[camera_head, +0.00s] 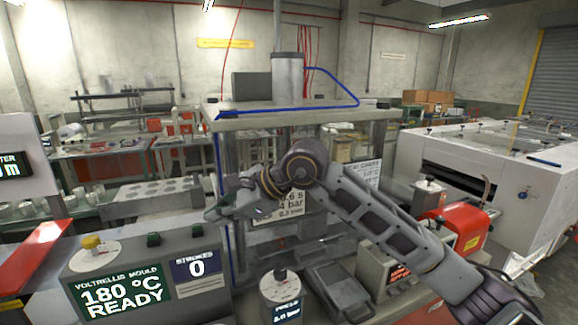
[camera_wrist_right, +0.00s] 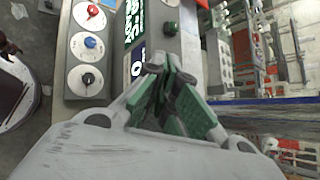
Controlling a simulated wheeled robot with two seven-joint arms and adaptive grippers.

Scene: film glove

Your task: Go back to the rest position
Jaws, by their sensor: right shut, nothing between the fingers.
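My right arm reaches in from the lower right in the head view, and its gripper (camera_head: 232,208) hangs in front of the press frame, pointing left. In the right wrist view the right gripper (camera_wrist_right: 168,75) has its green-padded fingers together with nothing between them. The gripper is above the mould control box (camera_head: 140,275), whose screen reads 180 °C READY and whose stroke counter reads 0. My left gripper is in neither view.
The press (camera_head: 295,113) stands behind the arm. A grey tray (camera_head: 340,292) and a round dial unit (camera_head: 282,290) sit below it. A red and grey machine (camera_head: 462,225) and a large white machine (camera_head: 500,170) are at right.

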